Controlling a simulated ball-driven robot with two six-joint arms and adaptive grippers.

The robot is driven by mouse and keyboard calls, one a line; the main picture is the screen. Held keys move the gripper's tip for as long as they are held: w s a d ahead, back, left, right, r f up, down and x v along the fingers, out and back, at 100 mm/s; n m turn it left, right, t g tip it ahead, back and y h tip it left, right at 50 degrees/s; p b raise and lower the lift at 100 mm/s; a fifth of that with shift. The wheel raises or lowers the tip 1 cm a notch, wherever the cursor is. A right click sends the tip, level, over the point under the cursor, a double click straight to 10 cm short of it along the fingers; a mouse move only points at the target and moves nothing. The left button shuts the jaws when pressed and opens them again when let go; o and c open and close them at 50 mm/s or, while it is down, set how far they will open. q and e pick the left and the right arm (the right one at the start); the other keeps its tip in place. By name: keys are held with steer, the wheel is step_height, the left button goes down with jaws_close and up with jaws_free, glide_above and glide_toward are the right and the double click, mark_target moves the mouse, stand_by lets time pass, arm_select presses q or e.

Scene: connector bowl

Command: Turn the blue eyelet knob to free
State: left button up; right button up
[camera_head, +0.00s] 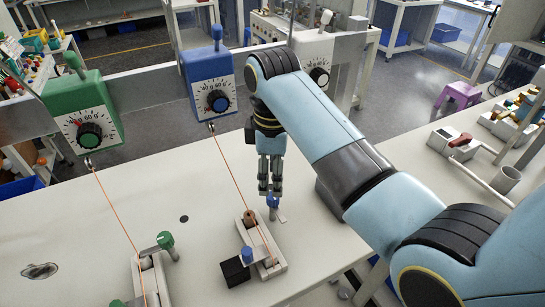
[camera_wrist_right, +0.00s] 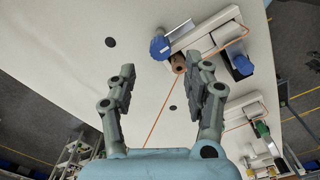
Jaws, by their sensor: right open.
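A blue-capped lever knob (camera_head: 272,201) stands at the upper right of a pale clamp fixture (camera_head: 277,265) on the white table. In the right wrist view this blue knob (camera_wrist_right: 160,47) lies beyond the fingertips, beside a brown spool (camera_wrist_right: 178,63). A second blue knob (camera_head: 247,253) sits by a black block on the fixture's left. My right gripper (camera_head: 269,187) points down just above the lever knob. Its two fingers (camera_wrist_right: 168,70) are spread with nothing between them; I cannot tell whether they touch the knob. The left gripper is out of view.
An orange cord (camera_head: 229,166) runs from the eyelet of a blue dial box (camera_head: 208,68) to the fixture. A green dial box (camera_head: 82,108) and a green-knobbed fixture (camera_head: 148,282) stand to the left. The table between the fixtures is clear.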

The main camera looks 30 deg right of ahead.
step_height(320, 180, up, 6)
steer(key=shift+f, duration=0.25)
stand_by(0.5)
